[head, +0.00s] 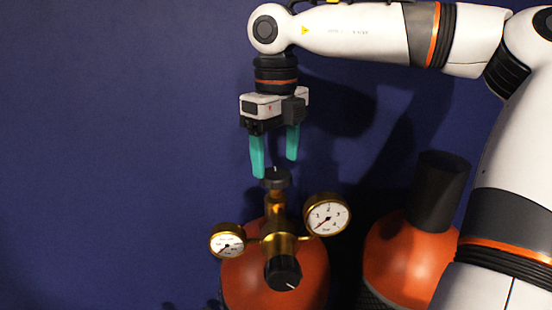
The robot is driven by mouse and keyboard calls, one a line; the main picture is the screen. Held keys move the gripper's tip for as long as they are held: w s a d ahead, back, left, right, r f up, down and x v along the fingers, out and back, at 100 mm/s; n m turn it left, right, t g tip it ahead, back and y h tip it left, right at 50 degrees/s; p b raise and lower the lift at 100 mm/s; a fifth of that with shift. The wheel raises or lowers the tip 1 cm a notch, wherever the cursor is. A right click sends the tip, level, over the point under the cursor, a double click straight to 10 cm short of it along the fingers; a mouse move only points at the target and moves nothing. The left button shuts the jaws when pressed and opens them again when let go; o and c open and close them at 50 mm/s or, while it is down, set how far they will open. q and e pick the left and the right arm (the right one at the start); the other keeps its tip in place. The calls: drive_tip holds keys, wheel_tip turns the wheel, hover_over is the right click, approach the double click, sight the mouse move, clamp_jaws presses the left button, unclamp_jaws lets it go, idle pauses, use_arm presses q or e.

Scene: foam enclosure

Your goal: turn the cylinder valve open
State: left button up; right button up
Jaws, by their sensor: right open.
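The cylinder valve is a black round knob (276,178) on top of a brass stem, with a small white mark on it. It sits above an orange cylinder (248,282) in the lower middle of the head view. My right gripper (275,168) points down from above, with its two teal fingers apart. The fingertips are just above or beside the knob; I cannot tell whether they touch it. Nothing is held between them. My left gripper is not in view.
A brass regulator (276,241) carries a left gauge (228,241), a right gauge (326,214) and a lower black knob (282,273). A second orange cylinder (405,262) with a black cap (440,192) stands to the right. A dark blue wall (120,140) is behind; the left side is clear.

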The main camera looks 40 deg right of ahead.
drive_tip(key=shift+f, duration=1.2)
drive_tip(key=c, duration=1)
drive_tip(key=shift+o, duration=0.2)
